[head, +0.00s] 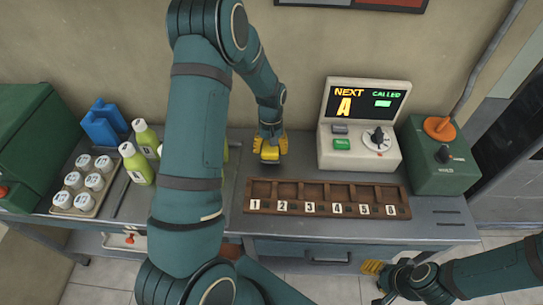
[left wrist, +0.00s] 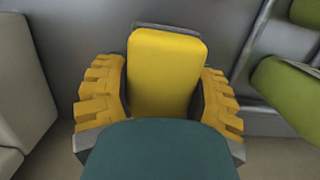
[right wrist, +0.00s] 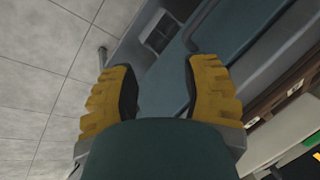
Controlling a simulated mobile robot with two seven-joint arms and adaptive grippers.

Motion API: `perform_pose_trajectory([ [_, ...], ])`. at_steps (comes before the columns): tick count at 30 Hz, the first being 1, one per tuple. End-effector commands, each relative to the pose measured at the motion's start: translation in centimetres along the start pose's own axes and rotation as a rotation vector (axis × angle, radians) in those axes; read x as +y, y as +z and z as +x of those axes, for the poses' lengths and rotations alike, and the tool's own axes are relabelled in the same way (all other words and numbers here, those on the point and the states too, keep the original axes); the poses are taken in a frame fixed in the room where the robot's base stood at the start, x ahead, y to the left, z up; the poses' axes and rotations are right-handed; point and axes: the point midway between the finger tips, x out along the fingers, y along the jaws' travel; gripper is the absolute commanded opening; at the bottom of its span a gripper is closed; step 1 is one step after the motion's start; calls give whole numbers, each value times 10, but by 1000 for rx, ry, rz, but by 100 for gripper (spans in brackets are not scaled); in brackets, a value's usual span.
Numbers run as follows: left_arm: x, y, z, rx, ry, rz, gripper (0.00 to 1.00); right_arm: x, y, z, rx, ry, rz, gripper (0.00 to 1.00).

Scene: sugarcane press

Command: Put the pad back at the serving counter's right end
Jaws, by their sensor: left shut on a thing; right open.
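The yellow pad (head: 270,155) is in my left gripper (head: 270,144), over the back of the grey counter (head: 445,213), left of the display unit. In the left wrist view the pad (left wrist: 166,72) is a rounded yellow block between the two yellow fingers of my left gripper (left wrist: 164,85), which are shut on it. I cannot tell whether the pad touches the counter. My right gripper (head: 373,281) is open and empty in front of the counter's front edge; in the right wrist view its fingers (right wrist: 160,78) stand apart.
A numbered wooden tray (head: 328,208) lies along the counter front. Behind it stands the display unit (head: 358,150), with a green lever box (head: 440,178) at its right. White-lidded cups (head: 85,185), green bottles (head: 138,166) and a blue jug (head: 101,125) stand at left.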

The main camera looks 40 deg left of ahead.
Motion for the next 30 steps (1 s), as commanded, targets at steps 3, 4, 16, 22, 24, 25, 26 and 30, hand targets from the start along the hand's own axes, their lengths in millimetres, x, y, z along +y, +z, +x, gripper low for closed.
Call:
perform_pose_trajectory([
  [3,0,-1,10,-3,-1,0,19,1,1,2,-2,0,-1,47],
  [4,0,-1,14,-3,-1,0,19,1,1,2,-2,0,-1,47],
  [16,0,-5,37,0,0,0,19,2,3,6,-7,-1,-2,47],
  [22,0,-6,41,0,0,0,69,3,3,8,-5,-1,-2,47],
  [24,0,-6,40,0,0,0,92,3,3,8,-5,-1,-2,47],
  [25,0,-6,40,0,0,0,92,3,3,8,-5,-1,-2,47],
  [26,0,-6,40,0,0,0,92,3,3,8,-5,-1,-2,47],
  [30,0,-6,40,0,0,0,92,3,2,8,-5,-1,-2,47],
])
